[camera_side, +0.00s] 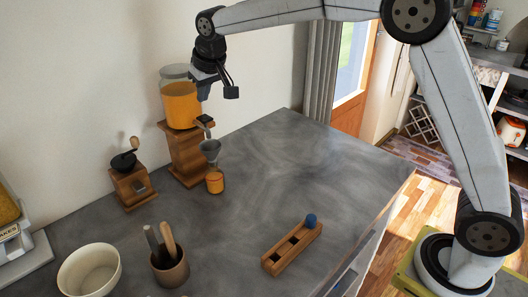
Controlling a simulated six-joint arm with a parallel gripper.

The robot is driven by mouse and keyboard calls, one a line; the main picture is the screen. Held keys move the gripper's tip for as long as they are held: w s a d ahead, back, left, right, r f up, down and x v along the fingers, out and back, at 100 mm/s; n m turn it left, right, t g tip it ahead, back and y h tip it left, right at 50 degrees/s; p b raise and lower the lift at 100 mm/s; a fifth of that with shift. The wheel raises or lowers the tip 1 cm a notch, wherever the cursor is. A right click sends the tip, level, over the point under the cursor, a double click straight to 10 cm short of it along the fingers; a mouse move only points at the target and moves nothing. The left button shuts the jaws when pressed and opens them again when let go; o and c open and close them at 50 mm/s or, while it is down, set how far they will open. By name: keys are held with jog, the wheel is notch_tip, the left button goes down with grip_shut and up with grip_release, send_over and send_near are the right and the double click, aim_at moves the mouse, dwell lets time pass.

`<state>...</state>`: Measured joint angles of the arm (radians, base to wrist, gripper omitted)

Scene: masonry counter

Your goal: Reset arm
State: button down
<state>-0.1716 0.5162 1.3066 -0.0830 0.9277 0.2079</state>
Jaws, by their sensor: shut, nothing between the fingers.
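My gripper (203,95) hangs at the end of my raised arm, pointing down beside the dispenser jar (180,108). Its fingers are small in the picture and look shut, with nothing seen held in them. The jar is filled with orange contents and stands on a wooden stand (188,160) against the wall. From this view my gripper overlaps the jar's right edge; I cannot tell whether they touch. Below, a grey funnel (211,149) sits over a small jar with orange contents (215,183) on the counter.
A wooden block (288,256) with a blue peg (311,220) lies on the dark counter (320,165). A grinder (130,183), a cup of utensils (170,268), a white bowl (88,270) and a scale (22,255) stand left. The counter's middle and far right are clear.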

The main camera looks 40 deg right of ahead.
jog(key=s+d+f, duration=0.3)
jog(key=s+f, duration=0.2)
jog(key=s, duration=0.5)
jog(key=s+d+f+g, duration=0.1)
jog(key=s+d+f, duration=0.2)
jog(key=s+f, duration=0.3)
jog(key=s+d+f+g, duration=0.1)
jog(key=s+d+f, duration=0.2)
jog(key=s, duration=1.1)
jog(key=x, duration=0.2)
jog(key=shift+s+f, duration=0.25)
jog(key=shift+f, duration=0.15)
jog(key=shift+w, duration=0.15)
notch_tip(320, 180, up, 20)
jog(key=t, duration=0.2)
send_over(206, 118)
jog(key=shift+s+d, duration=0.25)
jog(key=shift+s, duration=0.15)
jog(key=shift+w+a+r, duration=0.3)
jog(key=shift+w+r, duration=0.15)
jog(key=shift+r, duration=0.1)
jog(key=shift+f, duration=0.15)
jog(key=shift+f, duration=3.15)
